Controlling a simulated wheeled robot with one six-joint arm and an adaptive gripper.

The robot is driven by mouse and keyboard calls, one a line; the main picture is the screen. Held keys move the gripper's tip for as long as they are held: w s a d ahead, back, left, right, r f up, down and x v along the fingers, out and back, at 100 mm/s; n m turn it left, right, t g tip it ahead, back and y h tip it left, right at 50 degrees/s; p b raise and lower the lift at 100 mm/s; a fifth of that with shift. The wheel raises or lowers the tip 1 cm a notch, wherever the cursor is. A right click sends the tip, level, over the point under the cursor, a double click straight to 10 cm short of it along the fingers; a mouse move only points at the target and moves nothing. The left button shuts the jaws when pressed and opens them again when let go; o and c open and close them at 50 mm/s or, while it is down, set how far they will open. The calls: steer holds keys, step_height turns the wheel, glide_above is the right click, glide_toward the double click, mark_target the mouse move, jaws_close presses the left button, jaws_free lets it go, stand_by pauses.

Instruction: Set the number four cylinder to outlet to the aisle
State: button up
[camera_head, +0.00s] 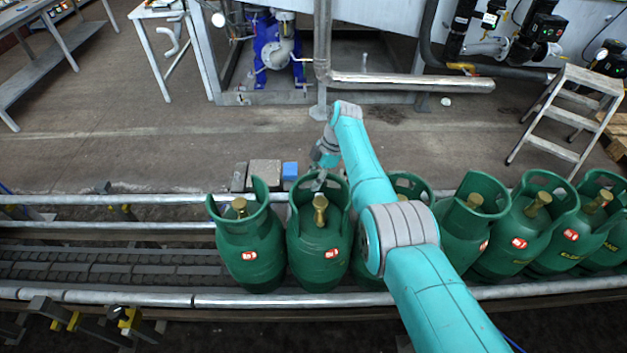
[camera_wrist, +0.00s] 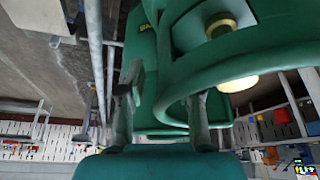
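A row of green gas cylinders with brass valves and open collars stands on the conveyor. The leftmost cylinder (camera_head: 250,250) and the second cylinder (camera_head: 318,250) are upright. A third cylinder (camera_head: 408,186) is mostly hidden behind my arm. The fourth cylinder from the left (camera_head: 462,232) leans right. No numbers are readable. My gripper (camera_head: 321,182) is at the second cylinder's collar. In the wrist view my gripper (camera_wrist: 163,100) has its fingers apart, with part of the green collar (camera_wrist: 270,62) between them. Whether they touch it is unclear.
The conveyor (camera_head: 110,265) has metal side rails and is empty left of the cylinders. More tilted cylinders (camera_head: 520,240) crowd the right. Small blocks (camera_head: 264,174) lie behind the rear rail. A step ladder (camera_head: 572,115) stands at the back right. The aisle floor (camera_head: 130,140) is mostly clear.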

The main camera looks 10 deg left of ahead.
steer(key=v, duration=1.1)
steer(key=shift+r, duration=0.2)
